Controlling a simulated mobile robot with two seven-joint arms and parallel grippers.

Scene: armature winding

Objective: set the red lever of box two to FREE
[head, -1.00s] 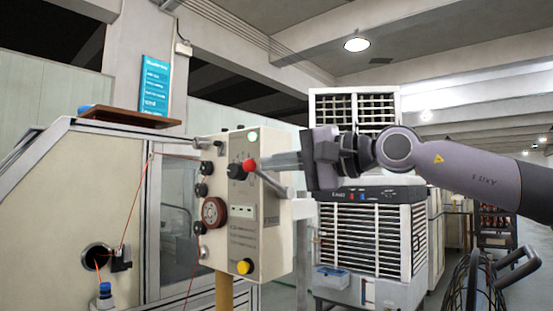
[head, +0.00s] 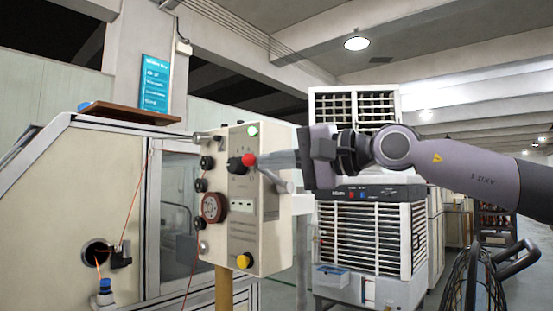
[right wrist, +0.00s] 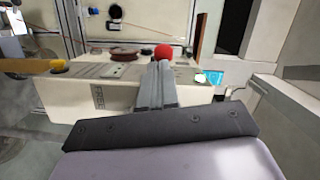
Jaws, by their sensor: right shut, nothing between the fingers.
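The beige control box (head: 245,235) stands in the middle of the head view. The red ball (head: 249,160) of the lever sticks out from a black hub (head: 236,166) high on its front. In the right wrist view the red ball (right wrist: 163,51) is just beyond my fingertips. My right gripper (head: 261,161) comes in from the right, shut and empty, with its tips at or very near the ball; I cannot tell if they touch. The shut fingers also show in the right wrist view (right wrist: 158,66). The lever's markings are too small to read. My left gripper is out of view.
A yellow button (head: 244,261) and a dark red dial (head: 214,207) are on the box. A grey handle (head: 276,181) juts out below my fingers. A white slatted cooler (head: 372,240) stands behind my right arm. A beige machine housing (head: 75,200) fills the left.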

